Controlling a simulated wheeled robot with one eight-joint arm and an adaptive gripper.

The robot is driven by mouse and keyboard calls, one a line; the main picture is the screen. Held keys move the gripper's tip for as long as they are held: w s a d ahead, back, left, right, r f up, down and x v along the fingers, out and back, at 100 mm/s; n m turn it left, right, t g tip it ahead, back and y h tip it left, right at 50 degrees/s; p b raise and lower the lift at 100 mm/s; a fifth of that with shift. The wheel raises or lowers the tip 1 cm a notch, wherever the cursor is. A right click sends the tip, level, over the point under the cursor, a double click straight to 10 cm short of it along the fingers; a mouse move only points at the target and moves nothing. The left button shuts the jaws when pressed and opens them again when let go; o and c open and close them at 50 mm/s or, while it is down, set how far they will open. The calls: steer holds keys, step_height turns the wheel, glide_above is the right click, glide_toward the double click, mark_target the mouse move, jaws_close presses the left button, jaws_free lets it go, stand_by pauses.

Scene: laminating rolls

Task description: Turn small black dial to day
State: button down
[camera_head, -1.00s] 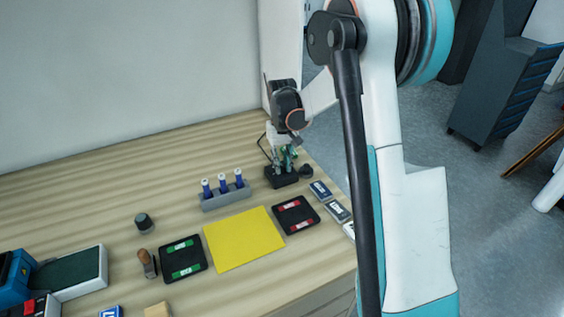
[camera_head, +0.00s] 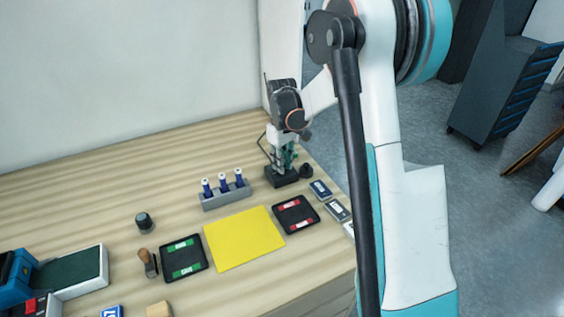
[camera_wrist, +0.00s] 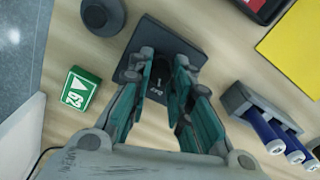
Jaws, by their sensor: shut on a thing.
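The small black dial (camera_wrist: 160,72) sits on a black square base (camera_wrist: 133,72) with a small white marking on its face. In the head view the base (camera_head: 281,178) stands near the table's far right corner. My gripper (camera_wrist: 161,80) reaches down over the base with its green-lined fingers on both sides of the dial, shut on it. In the head view my gripper (camera_head: 284,162) points straight down at the base and hides the dial. I cannot read which way the dial points.
A round black thing (camera_head: 306,171) stands close beside the base. A grey rack (camera_head: 225,198) with blue bottles is to its left. A green-and-white block (camera_wrist: 75,90) lies near the base. A yellow sheet (camera_head: 243,238) and a red-marked black pad (camera_head: 296,215) lie in front.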

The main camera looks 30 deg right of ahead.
steer(key=c, duration=1.4)
jaws_free()
step_height(320, 180, up, 12)
